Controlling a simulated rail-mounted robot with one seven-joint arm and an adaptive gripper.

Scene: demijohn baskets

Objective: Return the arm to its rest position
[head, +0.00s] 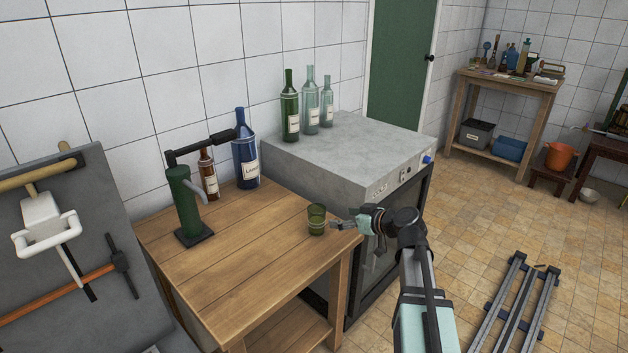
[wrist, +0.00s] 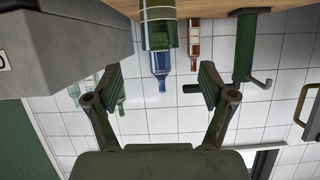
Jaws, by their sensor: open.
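My gripper (head: 345,224) is at the right edge of the wooden table (head: 255,243), with my arm reaching in from the lower right. Its two fingers are spread and empty in the wrist view (wrist: 158,82), which is upside down. A small green glass (head: 317,219) stands upright on the table just left of the fingertips. In the wrist view the glass (wrist: 158,28) appears ahead of the gap between the fingers, apart from both.
A dark green lever device (head: 182,205), a brown bottle (head: 208,175) and a blue bottle (head: 245,150) stand on the table. A grey-topped cabinet (head: 370,150) with several bottles adjoins it behind my gripper. Floor rails (head: 515,305) lie at right; tiled floor (head: 475,220) is open.

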